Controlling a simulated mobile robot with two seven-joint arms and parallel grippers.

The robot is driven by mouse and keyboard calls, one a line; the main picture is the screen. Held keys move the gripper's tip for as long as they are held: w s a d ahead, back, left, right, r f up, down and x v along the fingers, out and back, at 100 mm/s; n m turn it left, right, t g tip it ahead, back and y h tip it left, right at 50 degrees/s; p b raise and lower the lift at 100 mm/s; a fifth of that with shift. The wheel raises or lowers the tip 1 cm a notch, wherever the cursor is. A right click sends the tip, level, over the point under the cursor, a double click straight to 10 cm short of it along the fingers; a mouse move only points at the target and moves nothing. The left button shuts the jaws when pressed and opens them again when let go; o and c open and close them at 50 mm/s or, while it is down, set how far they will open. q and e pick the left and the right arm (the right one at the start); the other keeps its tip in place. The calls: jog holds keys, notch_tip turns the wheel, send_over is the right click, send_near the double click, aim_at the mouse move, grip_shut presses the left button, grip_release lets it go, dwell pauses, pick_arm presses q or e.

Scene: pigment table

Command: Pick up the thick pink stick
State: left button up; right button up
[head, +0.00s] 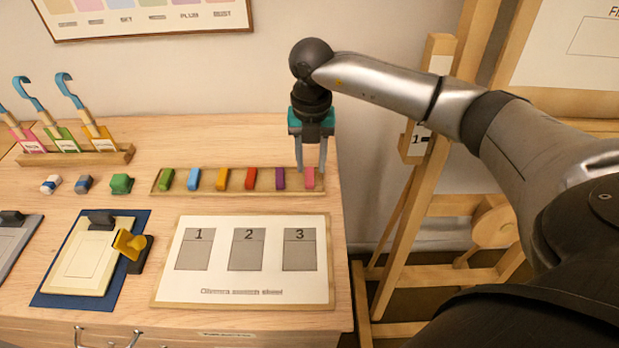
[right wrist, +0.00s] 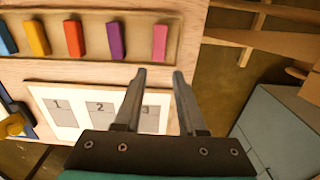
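The thick pink stick (head: 309,177) stands at the right end of a long wooden tray (head: 239,191) in the head view. My left gripper is in neither view.
Green, blue, orange, red and purple sticks (head: 280,179) share the tray. A numbered board (head: 240,291) lies in front of it. A clipboard (head: 78,255), a yellow-handled stamp (head: 130,245) and a rack of blue-hooked tools (head: 110,157) are left. A wooden easel (head: 397,230) stands right.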

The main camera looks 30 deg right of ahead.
aim_at(310, 180)
jog(key=shift+w+d+f+b, duration=0.1)
jog(key=shift+w+f+b, duration=0.15)
jog(key=shift+f, duration=1.2)
jog(key=shift+w+d+f+b, duration=0.1)
jog(key=shift+w+f, duration=0.15)
jog(key=shift+f, duration=1.2)
jog(key=shift+c, duration=0.2)
grip_shut()
